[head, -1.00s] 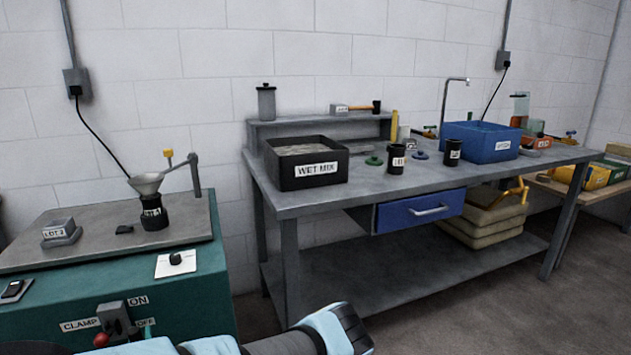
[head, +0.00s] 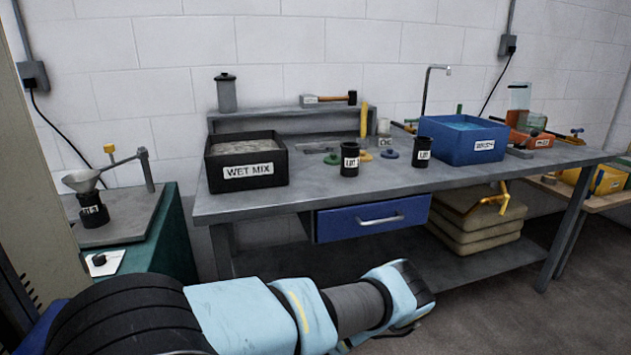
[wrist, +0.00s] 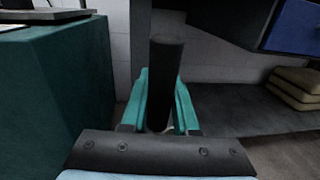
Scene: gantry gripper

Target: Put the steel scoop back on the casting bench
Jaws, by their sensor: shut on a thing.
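The casting bench (head: 450,174) is a grey metal table in the middle of the head view, with a blue drawer under its top. In the wrist view, my gripper (wrist: 161,82) has its teal fingers shut on a dark, upright round handle, which looks like that of the steel scoop (wrist: 166,62). No steel bowl of the scoop shows in either view. In the head view my arm reaches across the front, below the bench top, and its fingers are hidden.
On the bench stand a black WET MIX tub (head: 285,175), black cups (head: 350,160), a blue tub (head: 455,142) and a raised back shelf (head: 270,124). The bench top's front strip is clear. A green machine (head: 178,235) stands at the left. Sandbags (head: 470,225) lie on the lower shelf.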

